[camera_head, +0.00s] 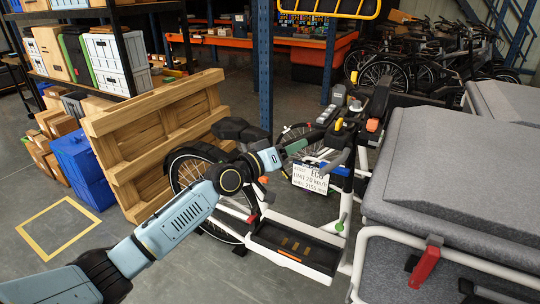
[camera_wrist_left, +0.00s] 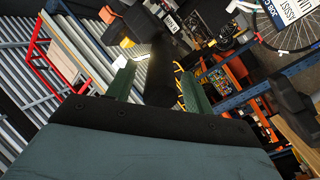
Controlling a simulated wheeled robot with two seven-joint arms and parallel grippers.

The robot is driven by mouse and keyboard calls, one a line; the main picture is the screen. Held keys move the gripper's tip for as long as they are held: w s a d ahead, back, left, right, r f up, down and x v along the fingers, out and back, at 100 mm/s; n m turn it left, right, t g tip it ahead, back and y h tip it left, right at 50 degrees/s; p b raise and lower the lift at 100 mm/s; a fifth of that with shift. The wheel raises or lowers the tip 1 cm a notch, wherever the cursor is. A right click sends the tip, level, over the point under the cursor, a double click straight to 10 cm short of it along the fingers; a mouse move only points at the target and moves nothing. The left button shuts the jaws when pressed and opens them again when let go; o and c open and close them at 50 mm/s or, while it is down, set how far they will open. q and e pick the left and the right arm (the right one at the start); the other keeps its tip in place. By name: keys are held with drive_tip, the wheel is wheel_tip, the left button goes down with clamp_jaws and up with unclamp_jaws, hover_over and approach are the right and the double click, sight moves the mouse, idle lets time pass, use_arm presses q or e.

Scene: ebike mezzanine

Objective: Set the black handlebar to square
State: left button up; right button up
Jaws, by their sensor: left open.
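The black handlebar (camera_head: 378,103) is on the cargo bike right of centre in the head view, and its near end reaches toward my left gripper. My left gripper (camera_head: 308,141) comes in from the lower left, close to that near end. In the left wrist view, the open dark-green fingers of my left gripper (camera_wrist_left: 160,70) stand either side of a black bar, which looks like the handlebar's grip (camera_wrist_left: 162,62). I cannot tell whether the fingers touch it. My right gripper is not in view.
A white sign (camera_head: 310,178) hangs below the handlebar, above a black tray (camera_head: 300,250) on the bike's frame. Grey padded boxes (camera_head: 455,170) crowd the right side. A wooden pallet (camera_head: 150,130) and blue crates (camera_head: 80,165) stand at left.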

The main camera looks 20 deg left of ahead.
use_arm(q)
drive_tip(key=v, duration=1.2)
drive_tip(key=shift+s, duration=0.1)
drive_tip(key=a+f+n+g+y, duration=0.1)
drive_tip(key=a+f+y, duration=0.15)
drive_tip(key=f, duration=0.65)
drive_tip(key=a+f+g+y, duration=0.1)
drive_tip(key=a+f+y, duration=0.15)
drive_tip(key=f, duration=0.75)
drive_tip(key=s+a+f+g+y, duration=0.1)
drive_tip(key=s+f+g, duration=0.1)
drive_tip(key=s+f, duration=0.65)
drive_tip(key=s+a+f+g+y, duration=0.2)
drive_tip(key=s+f+g, duration=0.15)
drive_tip(key=f, duration=1.05)
drive_tip(key=s+d+f+m+g, duration=0.1)
drive_tip(key=s+f, duration=0.5)
drive_tip(key=s, duration=0.6)
drive_tip(key=s+d+f+m+g, duration=0.2)
drive_tip(key=s+d+f+g, duration=0.2)
drive_tip(key=s, duration=0.8)
drive_tip(key=s+d+f+m+g, duration=0.1)
drive_tip(key=s+d+f+g, duration=0.1)
drive_tip(key=s+f, duration=0.7)
drive_tip(key=s+d, duration=0.1)
drive_tip(key=s, duration=0.3)
drive_tip(key=shift+d+y, duration=0.3)
drive_tip(key=shift+d, duration=0.05)
